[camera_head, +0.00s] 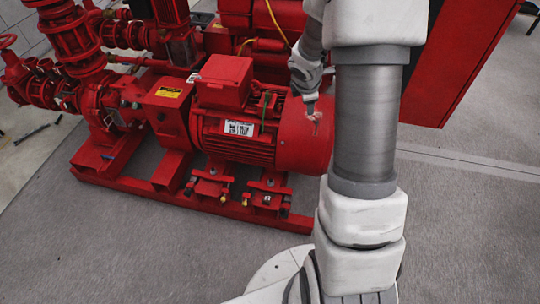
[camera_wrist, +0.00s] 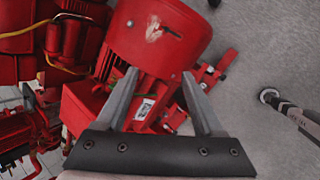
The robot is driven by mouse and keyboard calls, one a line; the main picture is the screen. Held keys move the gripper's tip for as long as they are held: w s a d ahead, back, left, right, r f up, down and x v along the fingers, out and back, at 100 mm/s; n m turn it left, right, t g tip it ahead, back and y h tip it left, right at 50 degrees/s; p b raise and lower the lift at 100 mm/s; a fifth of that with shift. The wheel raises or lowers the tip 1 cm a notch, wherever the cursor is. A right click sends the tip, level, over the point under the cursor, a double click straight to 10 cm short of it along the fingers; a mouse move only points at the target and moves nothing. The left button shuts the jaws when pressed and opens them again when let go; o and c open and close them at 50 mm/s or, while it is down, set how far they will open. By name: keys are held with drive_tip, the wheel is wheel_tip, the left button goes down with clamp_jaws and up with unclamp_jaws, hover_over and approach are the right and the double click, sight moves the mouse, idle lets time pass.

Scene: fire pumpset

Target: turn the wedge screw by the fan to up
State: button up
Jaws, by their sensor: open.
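The red motor (camera_head: 250,135) has a rounded fan cover (camera_head: 303,145) at its right end. Below that end, red foot and wedge hardware (camera_head: 270,192) sits on the base frame; individual screws and their direction are too small to tell. My gripper (camera_head: 311,104) is above the fan cover, pointing down, near a pale scuffed patch. In the wrist view my gripper (camera_wrist: 159,73) is open and empty, with both fingers spread over the motor. The fan cover (camera_wrist: 158,38) lies ahead, and red foot hardware (camera_wrist: 207,77) shows to the right of the right finger.
A second set of foot hardware (camera_head: 209,183) sits further left on the red base frame (camera_head: 130,195). Red pipes and valves (camera_head: 70,50) stand at left, a red cabinet (camera_head: 455,65) at back right.

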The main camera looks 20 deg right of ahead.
wheel_tip(320, 180, down, 13)
drive_tip(key=d+n+y, duration=0.2)
drive_tip(key=n, duration=0.3)
drive_tip(key=n+g+y+p, duration=0.1)
drive_tip(key=n+g+y, duration=0.25)
drive_tip(key=n, duration=0.45)
approach(286, 214)
drive_tip(key=shift+y, duration=0.45)
drive_tip(key=b+x, duration=0.2)
drive_tip(key=x, duration=0.1)
drive_tip(key=b+x, duration=0.2)
drive_tip(key=x, duration=0.1)
drive_tip(key=b+x, duration=0.2)
drive_tip(key=x, duration=0.1)
drive_tip(key=shift+w+d+f+b, duration=0.1)
drive_tip(key=shift+d+f+b, duration=0.15)
drive_tip(key=shift+f, duration=0.2)
drive_tip(key=shift+t, duration=0.25)
clamp_jaws()
